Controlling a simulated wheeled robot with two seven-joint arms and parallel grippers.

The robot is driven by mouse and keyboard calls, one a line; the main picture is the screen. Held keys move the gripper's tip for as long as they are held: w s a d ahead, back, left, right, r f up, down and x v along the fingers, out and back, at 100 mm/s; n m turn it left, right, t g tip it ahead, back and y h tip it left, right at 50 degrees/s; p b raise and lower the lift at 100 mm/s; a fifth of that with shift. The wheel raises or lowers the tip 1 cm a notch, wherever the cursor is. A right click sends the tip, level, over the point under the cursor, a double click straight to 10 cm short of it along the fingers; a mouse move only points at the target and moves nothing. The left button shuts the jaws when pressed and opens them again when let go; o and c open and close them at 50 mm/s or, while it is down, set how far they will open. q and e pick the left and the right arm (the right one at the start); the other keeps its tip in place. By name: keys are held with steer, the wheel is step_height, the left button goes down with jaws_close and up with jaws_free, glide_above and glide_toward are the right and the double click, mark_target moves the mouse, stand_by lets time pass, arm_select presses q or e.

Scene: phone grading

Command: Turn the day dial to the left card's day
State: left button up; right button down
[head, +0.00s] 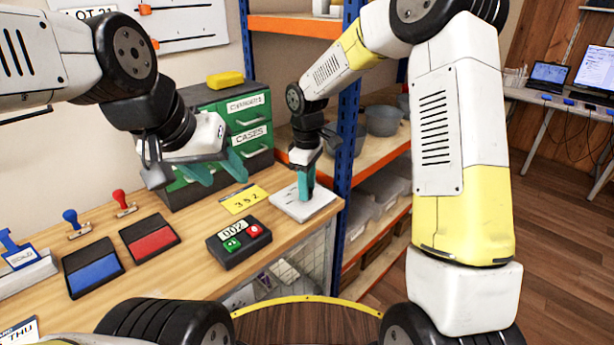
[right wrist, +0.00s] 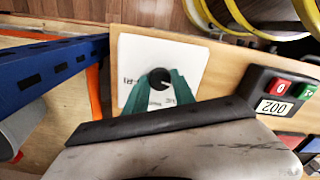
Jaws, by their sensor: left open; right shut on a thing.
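The day dial is a white plate (head: 318,208) on the right end of the wooden table, with a round black knob (right wrist: 159,78) in the right wrist view. My right gripper (head: 305,192) points down over the plate, its teal fingers shut on the knob, which they mostly hide in the head view. Some small lettering shows on the plate beside the fingers, but I cannot read the day. A card (head: 18,331) at the bottom left corner is partly cut off and reads THU. My left gripper (head: 216,172) is open and empty, above the table near the green drawers.
A black counter box (head: 238,243) reading 002, with green and red buttons, and a yellow card (head: 244,199) lie left of the dial. Blue (head: 94,270) and red (head: 150,240) ink pads and stamps are further left. A blue shelf post (head: 352,130) stands close behind the dial.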

steer(key=m, duration=0.4)
steer(key=shift+m, duration=1.8)
steer(key=c, duration=1.1)
jaws_free()
steer(key=shift+o, duration=0.2)
steer(key=shift+r, duration=3.9)
steer(key=shift+r, duration=0.1)
